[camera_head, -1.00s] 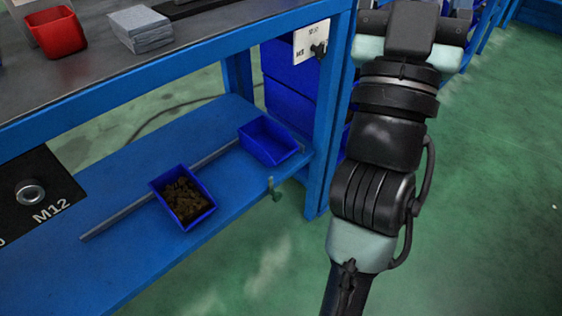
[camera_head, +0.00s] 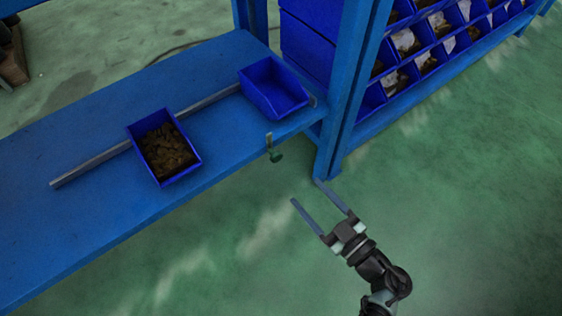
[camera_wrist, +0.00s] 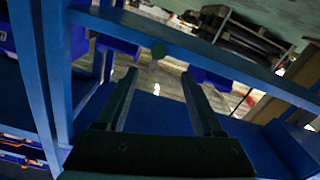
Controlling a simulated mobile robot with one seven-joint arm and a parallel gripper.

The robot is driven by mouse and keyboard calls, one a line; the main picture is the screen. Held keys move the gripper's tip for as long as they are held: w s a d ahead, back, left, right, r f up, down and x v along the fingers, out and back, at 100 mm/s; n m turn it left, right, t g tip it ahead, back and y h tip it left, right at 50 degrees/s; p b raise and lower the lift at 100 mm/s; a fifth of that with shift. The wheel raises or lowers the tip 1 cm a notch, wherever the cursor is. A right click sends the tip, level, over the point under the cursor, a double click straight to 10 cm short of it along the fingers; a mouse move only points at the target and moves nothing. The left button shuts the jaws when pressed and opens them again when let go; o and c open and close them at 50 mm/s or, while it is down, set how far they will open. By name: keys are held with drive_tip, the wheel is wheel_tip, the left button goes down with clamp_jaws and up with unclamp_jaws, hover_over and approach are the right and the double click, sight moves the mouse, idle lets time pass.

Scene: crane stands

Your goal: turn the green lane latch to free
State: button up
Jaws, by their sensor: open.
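The green lane latch (camera_head: 275,155) is a small green knob with a pale upright tab on the front edge of the blue shelf (camera_head: 90,215), near the right-hand post. In the wrist view the green knob (camera_wrist: 158,50) shows beyond and between my fingertips. My gripper (camera_head: 318,192) is open and empty, in front of the shelf to the lower right of the latch, apart from it. A blue bin of brown parts (camera_head: 165,150) sits on the shelf across a grey rail (camera_head: 95,166). An empty blue bin (camera_head: 272,88) stands at the rail's right end.
A blue post (camera_head: 345,100) rises just right of the latch, close to my gripper. A rack of blue bins (camera_head: 425,60) stands beyond it. The green floor (camera_head: 480,220) in front and to the right is clear.

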sight(278, 159)
drive_tip(key=b+x, duration=0.4)
drive_tip(key=x, duration=0.5)
drive_tip(key=shift+w+a+f+b, duration=0.1)
drive_tip(key=shift+w+a+b, duration=0.1)
drive_tip(key=shift+w+b, duration=0.15)
drive_tip(key=shift+w+a, duration=0.4)
drive_tip(key=shift+w, duration=0.2)
clamp_jaws()
